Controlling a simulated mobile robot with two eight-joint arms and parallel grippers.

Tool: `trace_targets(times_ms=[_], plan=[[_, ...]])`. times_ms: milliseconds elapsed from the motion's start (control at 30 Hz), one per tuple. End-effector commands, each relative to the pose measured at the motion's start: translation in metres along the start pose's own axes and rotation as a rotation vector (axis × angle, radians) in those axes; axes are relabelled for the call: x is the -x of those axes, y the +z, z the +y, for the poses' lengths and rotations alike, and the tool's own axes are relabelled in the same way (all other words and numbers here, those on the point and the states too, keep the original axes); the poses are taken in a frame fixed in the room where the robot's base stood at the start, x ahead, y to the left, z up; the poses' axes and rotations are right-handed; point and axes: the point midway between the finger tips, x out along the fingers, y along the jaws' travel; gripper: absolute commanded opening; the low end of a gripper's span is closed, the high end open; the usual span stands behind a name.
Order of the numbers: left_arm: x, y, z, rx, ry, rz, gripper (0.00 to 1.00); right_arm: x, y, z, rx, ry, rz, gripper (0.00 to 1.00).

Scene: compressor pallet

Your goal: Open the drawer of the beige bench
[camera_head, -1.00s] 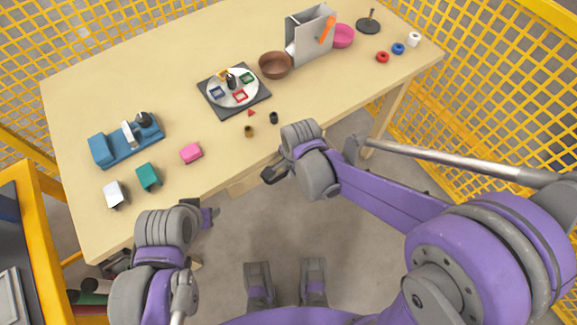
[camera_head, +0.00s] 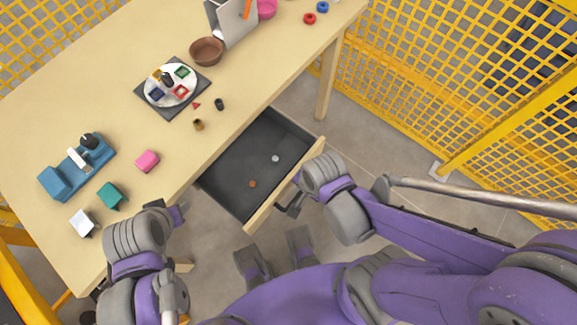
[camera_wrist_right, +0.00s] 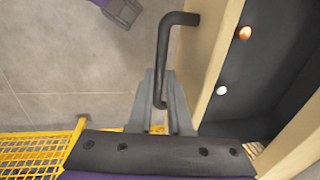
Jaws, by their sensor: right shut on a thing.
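The beige bench (camera_head: 128,60) fills the upper left of the head view. Its drawer (camera_head: 240,168) is pulled out from the front edge, with a dark inside and a beige front panel. Two small round pieces, one copper (camera_head: 252,184) and one pale (camera_head: 276,158), lie in it. My right gripper (camera_head: 290,205) is at the drawer front, shut on the dark bar handle (camera_wrist_right: 165,60), which stands between its fingers in the right wrist view. My left gripper (camera_head: 180,212) is near the bench's front edge, away from the drawer; its fingers are too small to judge.
On the bench top are a blue fixture (camera_head: 78,165), pink (camera_head: 147,160), teal (camera_head: 111,196) and white (camera_head: 82,222) blocks, a plate on a dark mat (camera_head: 140,97) and a brown bowl (camera_head: 206,51). Yellow mesh fencing (camera_head: 450,90) stands at the right. Grey floor is clear beside the drawer.

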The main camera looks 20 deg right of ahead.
Motion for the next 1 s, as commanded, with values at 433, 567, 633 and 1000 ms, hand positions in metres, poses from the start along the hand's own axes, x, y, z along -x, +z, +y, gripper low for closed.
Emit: trace_targets(times_ms=[433, 567, 633, 1000], plan=[[0.0027, -0.0016, 0.0000, 0.000, 0.000, 0.001, 0.50, 0.0029, -0.0003, 0.0141, 0.000, 0.000, 0.001, 0.00], [0.0026, -0.0016, 0.0000, 0.000, 0.000, 0.001, 0.50, 0.0029, -0.0003, 0.0139, 0.000, -0.001, 0.001, 0.00], [0.0026, -0.0016, 0.0000, 0.000, 0.000, 0.001, 0.50, 0.0029, -0.0003, 0.0138, 0.000, -0.001, 0.001, 0.26], [0.0026, -0.0016, 0.0000, 0.000, 0.000, 0.001, 0.50, 0.0029, -0.0001, 0.0139, 0.000, 0.000, 0.000, 0.47]])
